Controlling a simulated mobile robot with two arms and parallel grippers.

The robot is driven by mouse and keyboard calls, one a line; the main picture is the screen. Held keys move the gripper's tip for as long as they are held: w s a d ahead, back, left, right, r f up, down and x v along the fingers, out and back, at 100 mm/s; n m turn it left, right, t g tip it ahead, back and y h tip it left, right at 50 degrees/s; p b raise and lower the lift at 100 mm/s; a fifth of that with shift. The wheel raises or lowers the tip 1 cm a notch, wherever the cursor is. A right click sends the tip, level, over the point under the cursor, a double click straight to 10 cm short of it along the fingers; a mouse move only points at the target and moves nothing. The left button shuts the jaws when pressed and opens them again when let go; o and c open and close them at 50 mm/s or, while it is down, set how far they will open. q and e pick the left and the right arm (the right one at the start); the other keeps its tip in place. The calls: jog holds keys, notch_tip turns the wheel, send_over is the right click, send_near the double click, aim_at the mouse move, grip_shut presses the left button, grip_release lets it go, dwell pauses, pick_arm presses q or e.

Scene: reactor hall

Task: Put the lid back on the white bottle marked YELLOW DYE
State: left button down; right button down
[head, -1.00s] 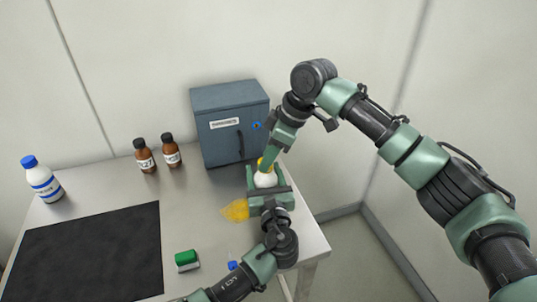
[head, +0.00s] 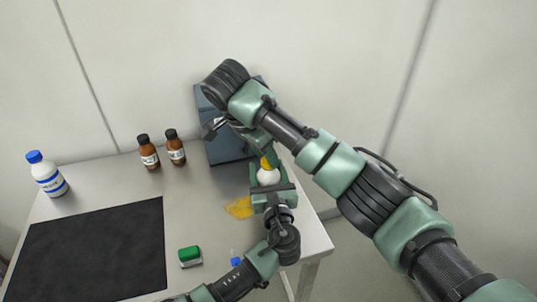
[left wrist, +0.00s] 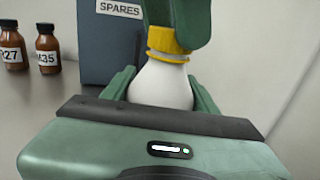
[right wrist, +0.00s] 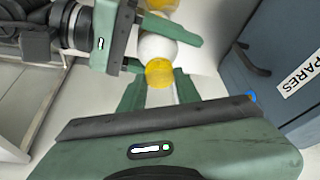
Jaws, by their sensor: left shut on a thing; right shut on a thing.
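The white bottle (head: 268,178) stands at the table's right edge, beside a yellow spill. My left gripper (head: 270,190) is shut around its body; the bottle also shows in the left wrist view (left wrist: 160,86). Its label is hidden. The yellow lid (left wrist: 168,42) is at the top of the bottle's neck, a little tilted in that view, with a thin white band under it. My right gripper (head: 267,160) is shut on the lid from above. In the right wrist view the lid (right wrist: 159,73) is between its fingers, over the white bottle (right wrist: 157,47). I cannot tell whether the threads are engaged.
The yellow spill (head: 238,209) lies left of the bottle. A blue-grey SPARES cabinet (head: 226,150) stands behind. Two brown bottles (head: 149,158) and a blue-capped white bottle (head: 50,182) are further left. A green-topped block (head: 190,257) and black mat (head: 95,250) lie in front.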

jog(key=m, duration=0.2)
jog(key=m+g, duration=0.2)
jog(key=m, duration=0.1)
jog(key=shift+w+a+r+m+h, duration=0.1)
jog(key=shift+w+a+m+h, duration=0.05)
jog(key=shift+w+m+h, duration=0.2)
jog(key=shift+m+g, duration=0.3)
jog(key=shift+m, duration=0.55)
jog(key=c, duration=1)
grip_release()
jog(key=shift+s+r, duration=0.1)
jog(key=shift+r, duration=2.05)
jog(key=shift+c, duration=0.4)
